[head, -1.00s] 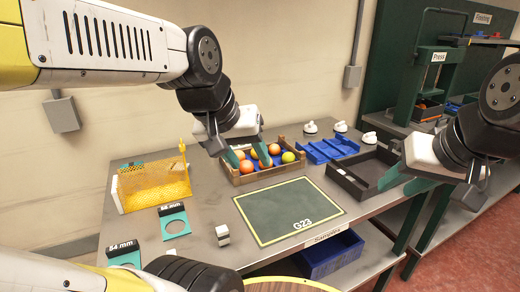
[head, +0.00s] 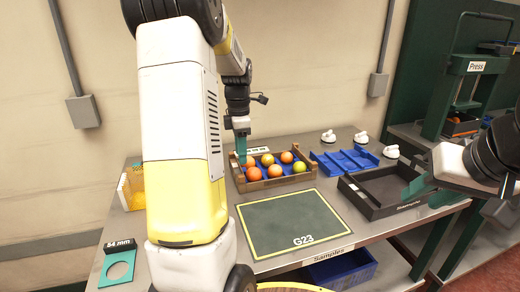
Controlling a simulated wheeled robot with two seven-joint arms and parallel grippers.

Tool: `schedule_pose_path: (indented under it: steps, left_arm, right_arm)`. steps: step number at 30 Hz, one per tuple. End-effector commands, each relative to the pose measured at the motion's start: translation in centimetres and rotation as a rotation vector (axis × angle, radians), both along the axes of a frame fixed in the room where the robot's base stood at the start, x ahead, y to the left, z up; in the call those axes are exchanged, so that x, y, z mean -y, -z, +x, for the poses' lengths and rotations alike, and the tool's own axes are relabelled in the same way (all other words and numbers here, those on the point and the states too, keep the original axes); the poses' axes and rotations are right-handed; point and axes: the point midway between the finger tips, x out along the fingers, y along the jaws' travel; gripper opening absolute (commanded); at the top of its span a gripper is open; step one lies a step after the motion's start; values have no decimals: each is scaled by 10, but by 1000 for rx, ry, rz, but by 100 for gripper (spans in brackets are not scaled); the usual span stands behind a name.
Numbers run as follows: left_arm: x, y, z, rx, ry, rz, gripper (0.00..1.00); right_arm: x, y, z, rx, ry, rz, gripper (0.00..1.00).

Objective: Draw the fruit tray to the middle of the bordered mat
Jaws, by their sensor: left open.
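The fruit tray is a brown wooden crate (head: 277,182) with a blue insert, holding several oranges (head: 275,171) and a yellow-green fruit (head: 299,167). It stands behind the bordered mat (head: 290,222), a dark green sheet with a yellow border marked G23. My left gripper (head: 241,149) is open, fingers pointing down at the crate's left end; I cannot tell whether it touches the wall. My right gripper (head: 429,193) has its teal fingers apart, beside the black tray at the right.
A black tray (head: 376,207) and a blue divided rack (head: 345,159) stand right of the crate. White knobbed items (head: 391,151) sit behind. A teal 54 mm gauge (head: 118,266) lies front left. The mat surface is clear.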

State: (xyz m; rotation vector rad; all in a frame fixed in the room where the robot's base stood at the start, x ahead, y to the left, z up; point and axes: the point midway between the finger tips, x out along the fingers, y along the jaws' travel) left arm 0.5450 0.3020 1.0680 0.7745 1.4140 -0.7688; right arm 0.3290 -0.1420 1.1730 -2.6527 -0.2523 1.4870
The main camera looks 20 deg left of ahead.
Motion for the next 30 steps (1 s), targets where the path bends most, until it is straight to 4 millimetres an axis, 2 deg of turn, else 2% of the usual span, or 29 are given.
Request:
schedule_pose_path:
  steps: [5, 16, 30]
  left_arm:
    - [-5, 7, 4, -17, -62, 4, 45]
    - [-5, 11, 3, -16, -61, 3, 45]
    - [-6, 75, 3, -17, -60, 4, 45]
  right_arm:
    - [0, 0, 0, 0, 0, 0, 36]
    - [0, 0, 0, 0, 0, 0, 36]
    - [0, 0, 0, 0, 0, 0, 36]
